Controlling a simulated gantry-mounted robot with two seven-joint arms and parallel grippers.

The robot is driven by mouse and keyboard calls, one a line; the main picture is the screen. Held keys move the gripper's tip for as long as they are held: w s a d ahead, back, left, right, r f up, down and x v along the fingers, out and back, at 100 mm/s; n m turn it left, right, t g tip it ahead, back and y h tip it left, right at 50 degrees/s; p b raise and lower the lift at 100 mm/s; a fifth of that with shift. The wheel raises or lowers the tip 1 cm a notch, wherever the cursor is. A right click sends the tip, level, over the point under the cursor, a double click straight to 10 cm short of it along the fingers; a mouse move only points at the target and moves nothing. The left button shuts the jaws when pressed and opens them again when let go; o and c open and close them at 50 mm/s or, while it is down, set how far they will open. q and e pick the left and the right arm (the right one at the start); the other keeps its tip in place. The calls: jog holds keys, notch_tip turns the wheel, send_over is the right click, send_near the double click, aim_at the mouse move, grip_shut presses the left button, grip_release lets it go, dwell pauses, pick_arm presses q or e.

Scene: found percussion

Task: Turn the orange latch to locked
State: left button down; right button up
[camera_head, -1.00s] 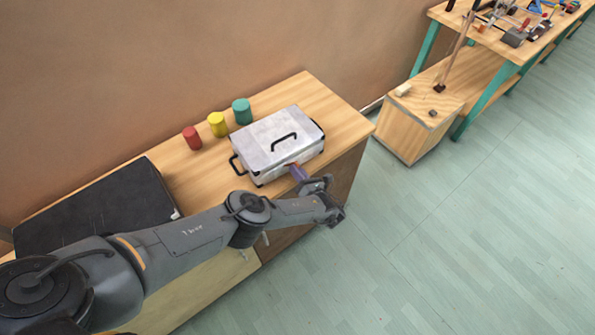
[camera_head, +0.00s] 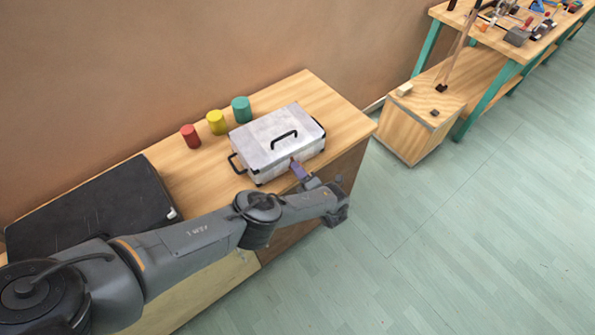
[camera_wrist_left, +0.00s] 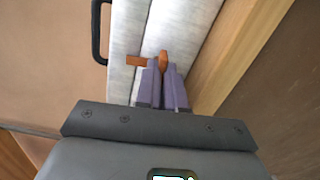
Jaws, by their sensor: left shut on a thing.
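A silver metal case (camera_head: 268,137) with black handles stands closed on the wooden cabinet. The orange latch (camera_wrist_left: 138,60) is on the case's near side. In the left wrist view it has one arm lying across the pale case wall and a raised tab (camera_wrist_left: 163,57) at the fingertips. My left gripper (camera_head: 297,166) is at the case's near side, and its purple fingers (camera_wrist_left: 162,70) are shut on the latch's tab. The fingers hide part of the latch, and in the head view it is almost fully covered. My right gripper is not in view.
Red (camera_head: 190,136), yellow (camera_head: 217,122) and green (camera_head: 241,109) cylinders stand behind the case. A black flat case (camera_head: 95,210) lies at the left. The cabinet top (camera_head: 345,122) is bare to the right of the silver case. A workbench with tools stands farther right.

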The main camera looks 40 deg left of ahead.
pick_arm(q)
jog(key=shift+m, duration=0.6)
jog(key=c, duration=1.2)
grip_release()
jog(key=shift+c, duration=0.2)
jog(key=shift+d, duration=0.15)
jog(key=v, duration=1)
jog(key=shift+d, duration=0.3)
jog(key=shift+s, duration=0.1)
